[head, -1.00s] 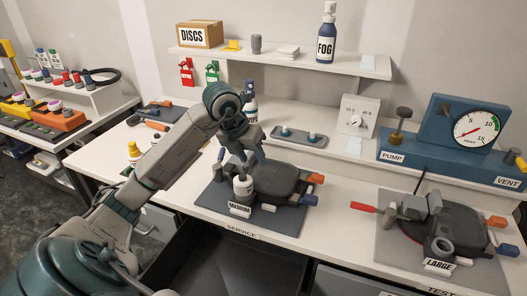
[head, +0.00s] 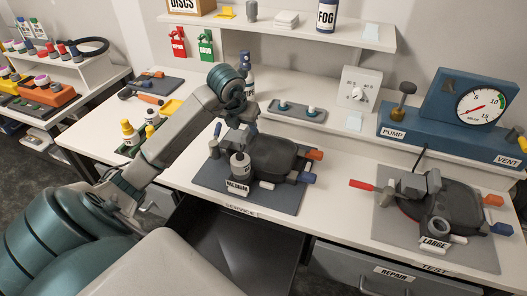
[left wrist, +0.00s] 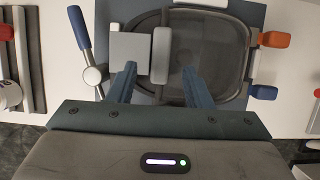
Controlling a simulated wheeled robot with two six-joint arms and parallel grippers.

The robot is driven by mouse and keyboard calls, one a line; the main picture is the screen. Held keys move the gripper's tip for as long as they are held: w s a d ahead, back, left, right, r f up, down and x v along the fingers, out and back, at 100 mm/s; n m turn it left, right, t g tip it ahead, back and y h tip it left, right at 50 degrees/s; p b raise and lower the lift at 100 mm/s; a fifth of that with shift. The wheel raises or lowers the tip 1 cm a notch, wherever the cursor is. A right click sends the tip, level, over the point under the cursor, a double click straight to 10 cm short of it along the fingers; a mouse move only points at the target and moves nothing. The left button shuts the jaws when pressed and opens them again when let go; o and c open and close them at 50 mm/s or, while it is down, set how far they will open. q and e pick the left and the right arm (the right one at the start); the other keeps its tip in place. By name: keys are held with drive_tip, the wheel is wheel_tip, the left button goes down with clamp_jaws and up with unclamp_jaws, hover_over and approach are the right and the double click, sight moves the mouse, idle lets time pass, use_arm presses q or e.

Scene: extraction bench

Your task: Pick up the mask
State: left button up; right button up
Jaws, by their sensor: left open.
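A dark mask (head: 278,153) with a rounded frame lies on a grey mat (head: 285,200) on the bench, behind a label reading MEDIUM (head: 238,187). It has orange and blue tabs on its right side. My left gripper (head: 245,136) is above the left part of this mat. In the left wrist view, its two blue fingers (left wrist: 159,82) are open, with a grey block beyond them and the mask (left wrist: 218,58) to the right, under the right finger. A second dark mask (head: 462,205) lies on the right mat, labelled LARGE (head: 435,243). My right gripper is not in view.
A blue gauge unit (head: 465,110) and a shelf (head: 360,37) stand behind. An open drawer (head: 235,245) juts out below the front edge. Yellow-capped bottles (head: 128,133) stand at left.

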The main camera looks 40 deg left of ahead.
use_arm(q)
drive_tip(key=shift+x, duration=1.15)
clamp_jaws()
drive_tip(key=shift+r, duration=0.1)
drive_tip(key=shift+r, duration=0.1)
